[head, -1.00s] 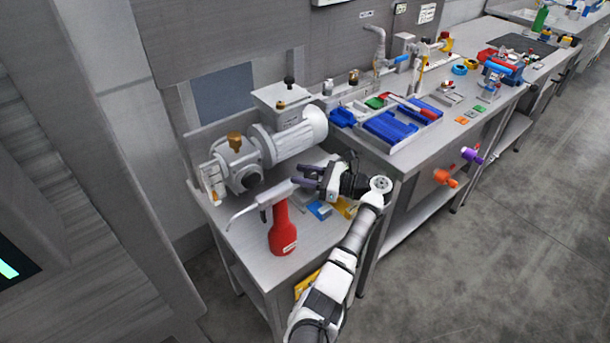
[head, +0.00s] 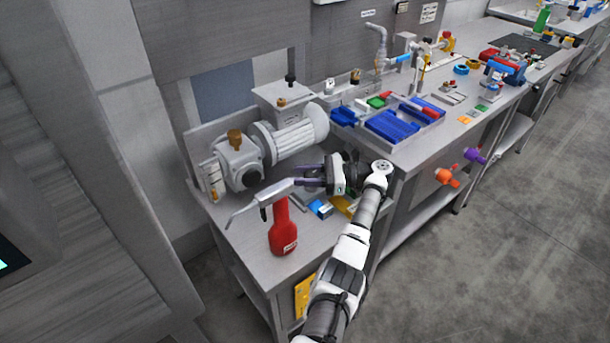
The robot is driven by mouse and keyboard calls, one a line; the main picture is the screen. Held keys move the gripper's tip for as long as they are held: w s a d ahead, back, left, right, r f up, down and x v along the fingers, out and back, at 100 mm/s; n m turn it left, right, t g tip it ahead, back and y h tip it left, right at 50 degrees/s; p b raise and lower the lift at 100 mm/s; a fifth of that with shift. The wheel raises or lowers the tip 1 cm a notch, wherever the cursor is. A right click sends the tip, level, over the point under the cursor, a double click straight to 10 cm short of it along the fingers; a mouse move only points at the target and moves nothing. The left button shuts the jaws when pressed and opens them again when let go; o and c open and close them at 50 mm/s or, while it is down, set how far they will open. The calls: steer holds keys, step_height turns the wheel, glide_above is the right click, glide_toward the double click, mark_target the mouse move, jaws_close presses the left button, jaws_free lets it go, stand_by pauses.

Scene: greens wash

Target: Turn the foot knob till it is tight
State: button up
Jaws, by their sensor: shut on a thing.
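The grey motor and pump unit (head: 287,143) stands on the steel bench against the back wall. My gripper (head: 304,178) is level, its dark purple fingers pointing left, low in front of the motor near its foot. The fingers are shut on the foot knob. The knob itself is hidden by the fingers and by the grey handle in front, so its shape and seating cannot be seen.
A red bottle with a grey handle and long spout (head: 281,232) stands just in front of my fingers. Blue and yellow items (head: 322,208) lie beneath my gripper. Blue trays (head: 390,126) sit on the bench to the right.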

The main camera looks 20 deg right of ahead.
steer(key=o, duration=1)
steer(key=shift+a, duration=0.1)
steer(key=shift+t, duration=0.3)
